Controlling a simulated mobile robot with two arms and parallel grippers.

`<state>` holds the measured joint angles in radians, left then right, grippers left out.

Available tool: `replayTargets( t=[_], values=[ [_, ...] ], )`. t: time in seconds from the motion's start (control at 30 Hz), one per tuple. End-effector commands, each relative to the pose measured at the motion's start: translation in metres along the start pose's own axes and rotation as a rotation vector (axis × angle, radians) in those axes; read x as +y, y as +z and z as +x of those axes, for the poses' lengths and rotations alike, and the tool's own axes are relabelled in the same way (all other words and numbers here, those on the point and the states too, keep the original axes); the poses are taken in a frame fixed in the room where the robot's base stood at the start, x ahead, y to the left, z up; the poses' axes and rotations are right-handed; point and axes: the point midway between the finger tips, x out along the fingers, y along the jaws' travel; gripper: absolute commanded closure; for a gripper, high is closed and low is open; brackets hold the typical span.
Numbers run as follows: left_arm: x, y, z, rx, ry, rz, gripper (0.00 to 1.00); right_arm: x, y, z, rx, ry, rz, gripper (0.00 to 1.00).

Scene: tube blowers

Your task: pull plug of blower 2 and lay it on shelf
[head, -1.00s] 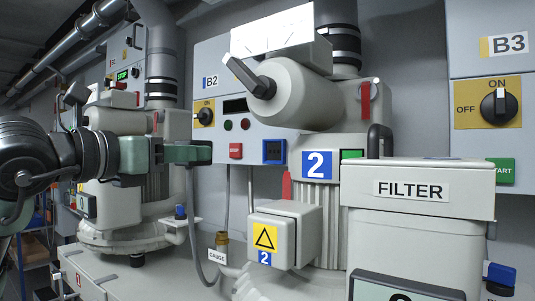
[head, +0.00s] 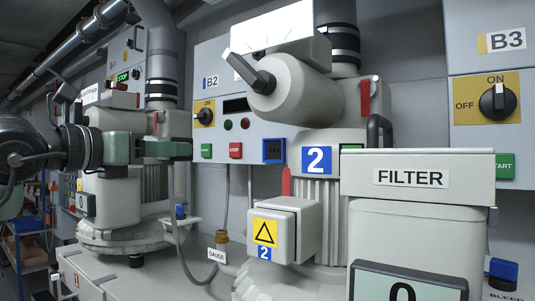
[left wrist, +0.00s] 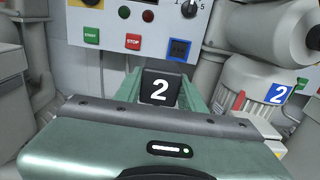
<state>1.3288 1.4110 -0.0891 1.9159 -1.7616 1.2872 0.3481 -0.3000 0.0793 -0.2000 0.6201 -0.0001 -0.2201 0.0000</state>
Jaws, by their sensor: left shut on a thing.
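The blue-framed socket (head: 274,151) on the B2 panel stands empty, right of the gripper and apart from the plug. It also shows in the left wrist view (left wrist: 178,49). Blower 2 (head: 300,95) stands right of the gripper. My right gripper is not in view.
A blue-framed rack (head: 32,265) stands at the lower left, partly hidden. Blower 1 (head: 115,205) stands behind my left arm. The terminal box (head: 284,228) and the filter housing (head: 418,180) stick out at the front right.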

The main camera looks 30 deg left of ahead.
Motion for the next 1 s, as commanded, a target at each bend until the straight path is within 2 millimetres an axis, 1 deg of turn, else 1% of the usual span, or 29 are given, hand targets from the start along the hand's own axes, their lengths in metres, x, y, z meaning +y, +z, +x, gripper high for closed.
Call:
replayTargets(
  t=[0.3,1.0],
  values=[
    [0.023,-0.001,0.0,0.001,0.001,-0.001,1.0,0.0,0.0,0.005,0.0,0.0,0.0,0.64],
    [0.07,0.0,0.0,0.001,0.001,0.0,1.0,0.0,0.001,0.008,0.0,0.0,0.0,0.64]
  ],
)
